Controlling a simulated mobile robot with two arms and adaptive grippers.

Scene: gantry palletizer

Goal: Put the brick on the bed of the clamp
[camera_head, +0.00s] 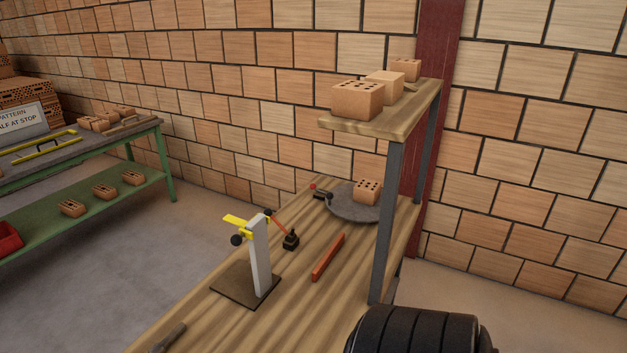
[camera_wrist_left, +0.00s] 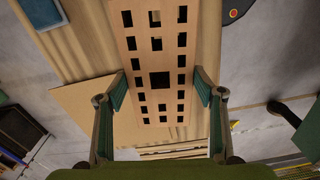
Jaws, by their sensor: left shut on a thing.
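In the left wrist view, a long orange brick (camera_wrist_left: 158,62) with rows of square holes lies between the fingers of my left gripper (camera_wrist_left: 160,92). The fingers are shut on its two long sides. Wooden boards show behind it. My left gripper is not in the head view, and my right gripper is in neither view. I cannot tell for sure which fixture is the clamp.
A round grey plate (camera_head: 345,206) carries a holed brick (camera_head: 367,191). An orange bar (camera_head: 328,257) lies on the bench (camera_head: 215,323). A raised wooden shelf (camera_head: 405,120) on grey legs holds several blocks. A green-framed table (camera_head: 150,130) with bricks stands at left.

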